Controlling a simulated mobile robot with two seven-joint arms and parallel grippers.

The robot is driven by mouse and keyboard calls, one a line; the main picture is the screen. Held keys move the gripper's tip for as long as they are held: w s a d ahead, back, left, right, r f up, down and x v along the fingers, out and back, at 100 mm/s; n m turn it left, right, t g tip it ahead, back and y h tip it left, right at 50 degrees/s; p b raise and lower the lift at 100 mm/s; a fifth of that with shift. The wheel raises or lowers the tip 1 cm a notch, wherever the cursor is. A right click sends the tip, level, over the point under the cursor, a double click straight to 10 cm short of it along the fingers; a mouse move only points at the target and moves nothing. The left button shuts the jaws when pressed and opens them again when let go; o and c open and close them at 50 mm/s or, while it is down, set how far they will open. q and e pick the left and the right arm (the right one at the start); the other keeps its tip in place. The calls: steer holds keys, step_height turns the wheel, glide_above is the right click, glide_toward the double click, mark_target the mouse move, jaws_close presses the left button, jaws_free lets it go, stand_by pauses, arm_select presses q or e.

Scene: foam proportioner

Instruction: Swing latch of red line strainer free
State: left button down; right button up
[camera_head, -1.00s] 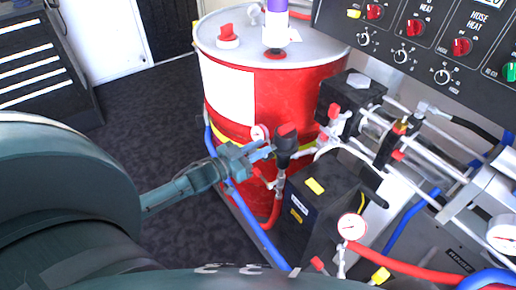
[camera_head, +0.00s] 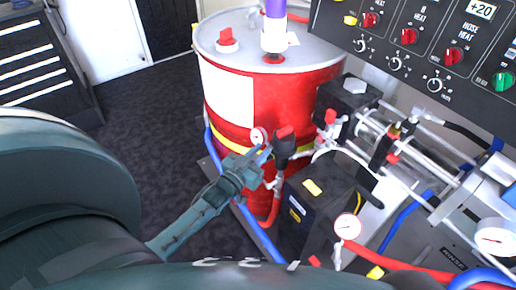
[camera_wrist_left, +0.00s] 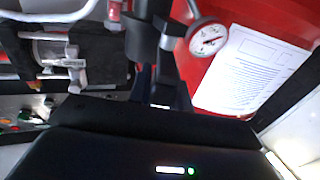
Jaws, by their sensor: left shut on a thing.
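The red line strainer (camera_head: 284,147) is a black upright body with a red cap, standing in front of the red drum. My left gripper (camera_head: 263,156) reaches it from the left, its fingertips against the strainer's left side. It is shut on a small part there, which I take to be the latch; the fingers hide it. In the left wrist view the black strainer body (camera_wrist_left: 143,38) is at the top middle, and the dark gripper fingers (camera_wrist_left: 163,88) point up at it. My right gripper is not in view.
A pressure gauge (camera_head: 258,136) sits close behind my left gripper. The red drum (camera_head: 300,95) stands behind, and a black pump box (camera_head: 318,205) to the right. Red and blue hoses (camera_head: 262,235) run below. The dark floor (camera_head: 150,130) at left is clear.

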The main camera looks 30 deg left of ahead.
arm_select(q)
steer(key=shift+d+n+y, duration=0.25)
steer(key=shift+n+y, duration=0.85)
steer(key=shift+y, duration=0.7)
steer(key=c, duration=1.3)
jaws_free()
